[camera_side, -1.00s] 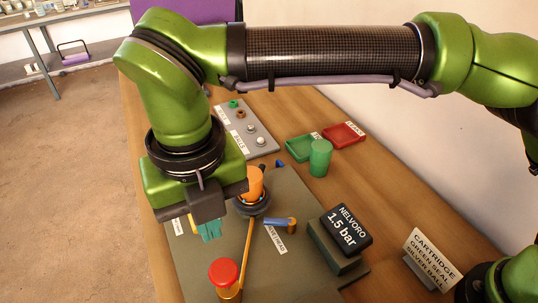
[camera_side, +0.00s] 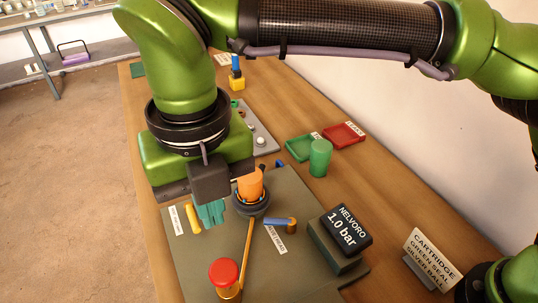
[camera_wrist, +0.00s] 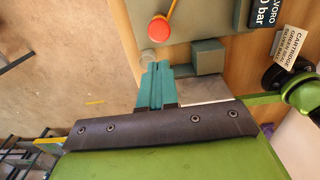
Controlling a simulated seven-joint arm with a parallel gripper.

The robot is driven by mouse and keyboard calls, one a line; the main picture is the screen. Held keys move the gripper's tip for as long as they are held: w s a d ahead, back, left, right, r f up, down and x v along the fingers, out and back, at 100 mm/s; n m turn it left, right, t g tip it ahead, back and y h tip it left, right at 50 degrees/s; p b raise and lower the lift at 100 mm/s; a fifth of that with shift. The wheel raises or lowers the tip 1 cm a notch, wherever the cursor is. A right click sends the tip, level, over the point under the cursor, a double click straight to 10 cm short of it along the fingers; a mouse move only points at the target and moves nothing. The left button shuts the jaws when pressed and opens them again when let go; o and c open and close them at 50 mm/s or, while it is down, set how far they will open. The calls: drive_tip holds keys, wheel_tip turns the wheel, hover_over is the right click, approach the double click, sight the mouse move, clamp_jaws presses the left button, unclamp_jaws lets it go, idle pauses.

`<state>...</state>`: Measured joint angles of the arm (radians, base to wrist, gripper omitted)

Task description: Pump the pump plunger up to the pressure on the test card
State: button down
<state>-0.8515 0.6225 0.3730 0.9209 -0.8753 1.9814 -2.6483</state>
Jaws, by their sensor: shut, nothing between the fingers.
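The pump plunger with a red round cap (camera_side: 224,271) stands on a brass base at the front of the grey-green board (camera_side: 185,262); the cap also shows in the wrist view (camera_wrist: 158,28). A black gauge display (camera_side: 346,230) on a block reads "NELVORO 1.0 bar". The white test card (camera_side: 432,258) at the right reads "CARTRIDGE GREEN SEAL SILVER BALL"; I see no pressure figure on it. My gripper (camera_side: 210,212) has teal fingers, shut and empty, behind the plunger in the side view and apart from it.
An orange cylinder (camera_side: 250,185) sits in a dark ring beside my gripper, with a brass bar (camera_side: 246,250) running toward the plunger. A blue lever (camera_side: 278,221) and a yellow piece (camera_side: 193,219) are nearby. Green (camera_side: 300,149) and red (camera_side: 343,134) trays and a green cylinder (camera_side: 320,158) stand behind.

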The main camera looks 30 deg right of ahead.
sight(225, 271)
wheel_tip(225, 271, down, 14)
drive_tip(key=shift+w+r, duration=0.1)
drive_tip(key=shift+r, duration=0.1)
idle(0.4)
drive_tip(key=shift+f, duration=2)
wheel_tip(225, 271, up, 15)
drive_tip(key=shift+f, duration=0.15)
drive_tip(key=shift+w+a+r, duration=0.15)
drive_tip(key=shift+a+r, duration=0.05)
drive_tip(key=shift+r, duration=0.65)
drive_tip(key=shift+w+a+r, duration=0.15)
drive_tip(key=shift+a+r, duration=0.05)
drive_tip(key=shift+r, duration=0.6)
